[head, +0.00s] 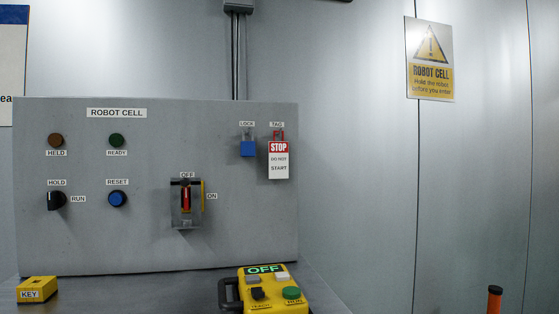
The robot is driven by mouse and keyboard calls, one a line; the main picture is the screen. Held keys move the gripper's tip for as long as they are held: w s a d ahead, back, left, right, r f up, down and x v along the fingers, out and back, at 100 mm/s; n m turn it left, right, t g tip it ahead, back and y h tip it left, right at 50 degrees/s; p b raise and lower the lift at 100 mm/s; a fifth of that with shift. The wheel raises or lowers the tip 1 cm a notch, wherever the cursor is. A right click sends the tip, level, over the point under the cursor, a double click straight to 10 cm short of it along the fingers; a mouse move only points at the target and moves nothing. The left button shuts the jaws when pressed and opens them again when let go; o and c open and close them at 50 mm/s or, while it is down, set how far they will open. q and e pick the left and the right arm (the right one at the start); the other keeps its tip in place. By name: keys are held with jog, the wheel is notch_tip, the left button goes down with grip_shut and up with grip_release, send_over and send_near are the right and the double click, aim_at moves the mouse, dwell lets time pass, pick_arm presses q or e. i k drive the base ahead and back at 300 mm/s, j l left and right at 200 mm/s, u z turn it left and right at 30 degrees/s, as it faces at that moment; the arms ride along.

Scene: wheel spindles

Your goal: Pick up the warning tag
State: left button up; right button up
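The warning tag (278,164) hangs at the right side of the grey panel, under the label TAG. It is white with a red STOP band and the words DO NOT START. A red hook or clip (278,135) shows at its top. A blue padlock (247,148) hangs just left of it under the label LOCK. Neither of my grippers is in the head view.
The grey panel (100,240) carries lamps, knobs and a red-handled switch (186,200). On the ledge below stand a yellow KEY box (37,290) and a yellow pendant (271,290) showing OFF. An orange post (494,301) stands at lower right. Space before the tag looks clear.

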aim_at(278, 151)
jog(key=i+l+u, duration=0.15)
jog(key=l, duration=0.2)
jog(key=i+l+u, duration=0.1)
jog(key=l, duration=0.25)
jog(key=i+l+u, duration=0.15)
jog(key=l, duration=0.2)
jog(key=l+u, duration=0.1)
jog(key=l, duration=0.25)
jog(key=i, duration=0.05)
